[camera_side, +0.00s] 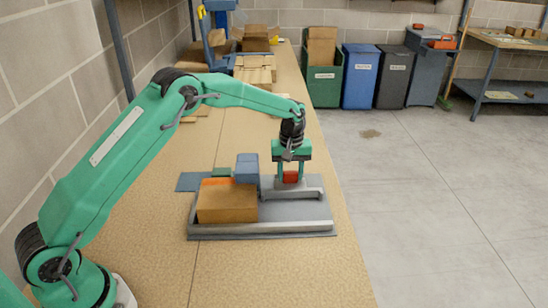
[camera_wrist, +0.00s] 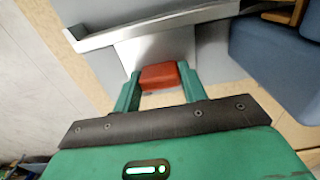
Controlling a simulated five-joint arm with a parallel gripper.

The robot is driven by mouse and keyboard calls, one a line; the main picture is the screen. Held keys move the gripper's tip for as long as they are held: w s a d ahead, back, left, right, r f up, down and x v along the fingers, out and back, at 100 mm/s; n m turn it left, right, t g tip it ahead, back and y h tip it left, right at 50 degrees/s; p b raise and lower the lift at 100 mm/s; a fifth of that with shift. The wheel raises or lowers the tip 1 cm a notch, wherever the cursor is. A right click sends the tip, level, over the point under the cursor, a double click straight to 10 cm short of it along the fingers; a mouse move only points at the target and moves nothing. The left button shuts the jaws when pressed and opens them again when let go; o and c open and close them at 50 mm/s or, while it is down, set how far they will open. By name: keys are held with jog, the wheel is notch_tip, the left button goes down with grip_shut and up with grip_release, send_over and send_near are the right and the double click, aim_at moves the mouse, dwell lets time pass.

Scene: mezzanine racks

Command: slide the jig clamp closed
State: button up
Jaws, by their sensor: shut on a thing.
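The jig (camera_side: 270,227) is a grey metal base with raised rails on the bench. A brown block (camera_side: 228,203) sits in its left part, with an orange strip along its back edge. The clamp's red handle (camera_side: 290,177) stands on a grey slide in the right part, to the right of the block. My gripper (camera_side: 291,172) points down over it, its green fingers on either side. In the wrist view the red handle (camera_wrist: 160,76) shows between the fingertips (camera_wrist: 160,84). My gripper is shut on it. A gap shows between block and handle; the slide's exact contact is unclear.
A blue block (camera_side: 247,167) stands behind the brown block, near my gripper. A flat blue plate (camera_side: 193,181) lies at the back left. The bench (camera_side: 255,275) is clear in front, and its right edge is close to the jig. Bins stand far behind.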

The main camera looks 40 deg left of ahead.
aim_at(291, 173)
jog(key=shift+s+d, duration=0.25)
jog(key=o, duration=1.4)
jog(key=shift+w, duration=0.1)
jog(key=shift+a+r, duration=0.1)
jog(key=shift+r, duration=0.05)
notch_tip(291, 173, up, 7)
jog(key=shift+f, duration=0.1)
jog(key=shift+r, duration=0.35)
